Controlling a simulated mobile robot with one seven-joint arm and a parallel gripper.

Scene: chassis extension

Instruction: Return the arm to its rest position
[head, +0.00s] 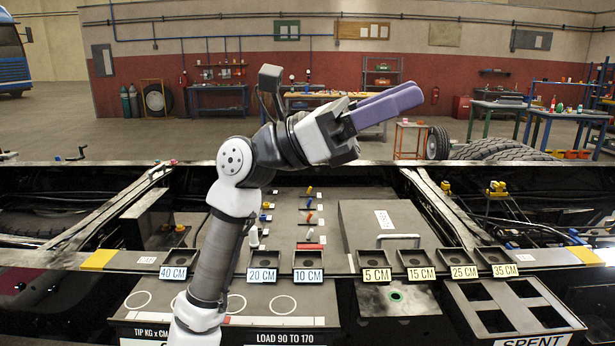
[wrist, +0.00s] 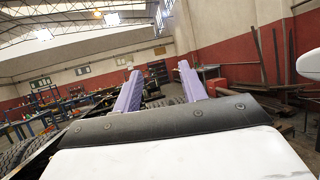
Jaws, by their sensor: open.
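My gripper (head: 385,106) is raised above the chassis in the head view, with its purple fingers pointing right and slightly up. In the wrist view the two purple fingers (wrist: 159,88) stand apart with nothing between them. The gripper is open and empty, well clear of the trays below. My white and grey arm rises from the bottom of the head view and bends right at a round joint.
Below are a dark chassis frame (head: 330,166), labelled trays such as the 5 CM tray (head: 374,258), a grey lidded box (head: 385,218) and a SPENT bin (head: 505,307). Small coloured pieces lie on a panel behind the trays. Workbenches and tyres (head: 495,150) stand farther back. The air around the gripper is free.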

